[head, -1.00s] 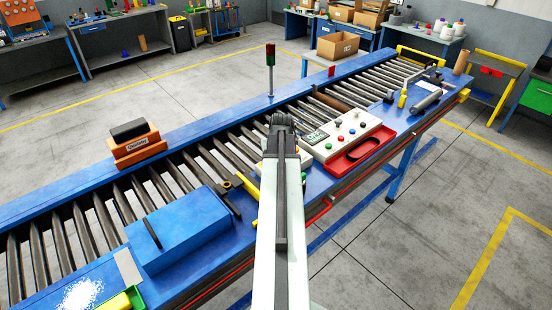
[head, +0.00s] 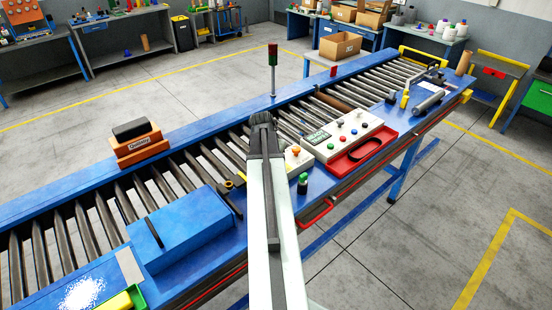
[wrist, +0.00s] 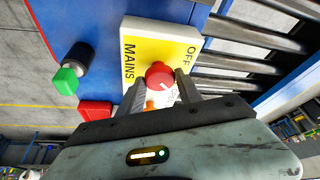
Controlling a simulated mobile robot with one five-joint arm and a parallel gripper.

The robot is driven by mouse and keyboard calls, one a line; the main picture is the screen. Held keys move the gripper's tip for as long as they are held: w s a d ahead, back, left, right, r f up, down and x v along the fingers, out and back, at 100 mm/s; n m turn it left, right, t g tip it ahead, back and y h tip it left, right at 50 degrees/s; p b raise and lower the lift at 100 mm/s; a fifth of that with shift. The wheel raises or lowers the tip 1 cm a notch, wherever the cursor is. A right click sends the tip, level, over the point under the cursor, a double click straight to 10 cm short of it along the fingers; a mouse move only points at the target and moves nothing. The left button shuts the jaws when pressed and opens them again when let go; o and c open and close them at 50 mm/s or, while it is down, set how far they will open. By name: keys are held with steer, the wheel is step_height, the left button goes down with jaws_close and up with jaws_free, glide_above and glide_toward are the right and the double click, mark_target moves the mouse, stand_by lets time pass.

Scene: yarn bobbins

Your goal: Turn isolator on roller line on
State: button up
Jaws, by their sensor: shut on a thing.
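The isolator (wrist: 135,30) is a yellow and white plate marked MAINS and OFF, with a round red knob (wrist: 158,72), in the wrist view. A small white mark shows near the knob's lower right edge. My gripper (wrist: 160,86) is shut on the red knob, one finger on each side. The plate's lower part is hidden behind the fingers. In the head view my gripper (head: 262,122) is over the roller line (head: 190,165), and my arm hides the isolator there.
A black post with a green top (head: 302,183) stands close to my arm's right. A control box with buttons (head: 340,136) and a red tray (head: 362,153) lie further right. A blue box (head: 180,230) is on the left. A signal lamp (head: 272,70) stands behind.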

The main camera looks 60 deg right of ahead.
steer(key=shift+s, duration=0.1)
stand_by(0.4)
steer(key=o, duration=1.3)
steer(key=shift+d, duration=0.1)
steer(key=shift+o, duration=0.2)
steer(key=shift+r, duration=0.1)
steer(key=p+v, duration=0.7)
steer(key=shift+r, duration=0.3)
